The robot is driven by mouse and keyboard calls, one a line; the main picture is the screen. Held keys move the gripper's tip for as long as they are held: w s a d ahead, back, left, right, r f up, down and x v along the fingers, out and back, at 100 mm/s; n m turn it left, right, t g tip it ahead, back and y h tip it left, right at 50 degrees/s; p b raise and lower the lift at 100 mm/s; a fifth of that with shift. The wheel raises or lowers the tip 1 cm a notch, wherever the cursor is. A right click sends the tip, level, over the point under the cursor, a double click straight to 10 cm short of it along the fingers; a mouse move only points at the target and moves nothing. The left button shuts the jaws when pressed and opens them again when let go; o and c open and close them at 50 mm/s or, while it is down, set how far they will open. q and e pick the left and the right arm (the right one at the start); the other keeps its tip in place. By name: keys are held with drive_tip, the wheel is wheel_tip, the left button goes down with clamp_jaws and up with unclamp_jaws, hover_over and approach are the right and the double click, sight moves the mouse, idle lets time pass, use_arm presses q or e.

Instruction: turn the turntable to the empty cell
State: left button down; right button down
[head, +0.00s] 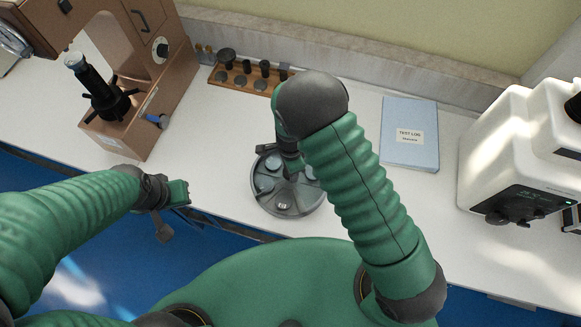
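The turntable (284,207) is a round grey disc on the white bench, in the middle of the head view. Several shallow round cells sit around it, some holding pale discs. My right arm reaches over it, and the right gripper (289,170) points down at its far middle part. The arm hides part of the turntable and most of that gripper, so contact and finger opening cannot be told. My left gripper (180,192) is at the bench's front edge, left of the turntable and apart from it. Its finger opening is not clear.
A brown hardness tester (130,100) stands at the left. A wooden rack (240,79) with dark parts is at the back. A blue test log (409,134) lies right of my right arm. A white machine (520,160) stands at the right. Bench left of the turntable is clear.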

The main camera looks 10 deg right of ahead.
drive_tip(key=shift+w+a+r, duration=0.1)
drive_tip(key=shift+w, duration=0.05)
idle(0.4)
drive_tip(key=c, duration=1)
unclamp_jaws()
drive_tip(key=shift+o, duration=1)
wheel_tip(320, 180, up, 17)
drive_tip(key=p, duration=1.5)
drive_tip(key=shift+f, duration=0.2)
drive_tip(key=shift+a, duration=0.1)
